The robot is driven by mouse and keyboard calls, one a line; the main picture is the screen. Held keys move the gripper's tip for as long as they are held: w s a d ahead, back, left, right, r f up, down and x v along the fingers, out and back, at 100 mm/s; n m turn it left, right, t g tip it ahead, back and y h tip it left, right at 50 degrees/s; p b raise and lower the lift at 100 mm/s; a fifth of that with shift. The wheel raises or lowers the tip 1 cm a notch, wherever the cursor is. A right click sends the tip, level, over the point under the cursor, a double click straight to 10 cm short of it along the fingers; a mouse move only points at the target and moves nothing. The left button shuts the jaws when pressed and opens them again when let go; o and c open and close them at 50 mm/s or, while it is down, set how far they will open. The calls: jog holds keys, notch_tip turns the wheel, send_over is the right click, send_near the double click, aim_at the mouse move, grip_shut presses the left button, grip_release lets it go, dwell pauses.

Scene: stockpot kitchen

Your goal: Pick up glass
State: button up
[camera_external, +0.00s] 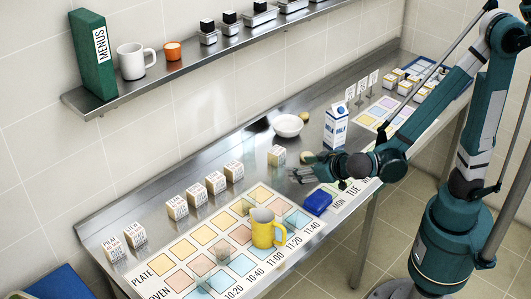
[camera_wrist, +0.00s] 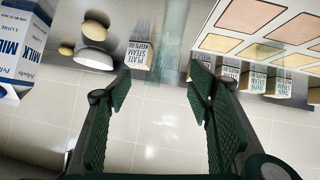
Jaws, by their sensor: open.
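Faint see-through glasses (camera_external: 201,266) stand on the printed mat at the front left, left of the yellow mug (camera_external: 263,228); their outlines are hard to make out. My gripper (camera_external: 300,174) is open and empty above the middle of the steel counter, right of and behind the mug. In the wrist view its two green ribbed fingers (camera_wrist: 160,80) are spread apart with nothing held between them. A pale, see-through upright shape (camera_wrist: 172,38) shows beyond the fingertips, beside a labelled block (camera_wrist: 141,55); I cannot tell for sure that it is a glass.
A milk carton (camera_external: 336,128), a white bowl (camera_external: 287,125) and a blue box (camera_external: 318,203) are near my gripper. Several labelled blocks (camera_external: 215,182) line the counter's back. A wall shelf (camera_external: 200,58) holds a white mug (camera_external: 135,60) and a green menu folder (camera_external: 92,52).

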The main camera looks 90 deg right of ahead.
aim_at(274, 160)
jog(key=shift+w+d+f+m+t+h+p, duration=0.15)
jog(key=shift+w+d+f+m+h, duration=0.1)
jog(key=shift+w+m+h, duration=0.4)
jog(key=shift+w+d+f+m+t+h+p, duration=0.1)
jog(key=shift+w+d+f+m+t+h, duration=0.1)
jog(key=shift+w+m+h, duration=0.4)
jog(key=shift+w+d+f+m+t+h+p, duration=0.15)
jog(key=shift+w+f+m+h, duration=0.2)
jog(key=shift+w, duration=0.5)
jog(key=shift+r, duration=0.1)
jog(key=shift+d, duration=0.1)
jog(key=shift+b+x, duration=0.35)
jog(key=shift+x, duration=0.85)
jog(key=shift+b+x, duration=0.75)
jog(key=shift+x, duration=1.9)
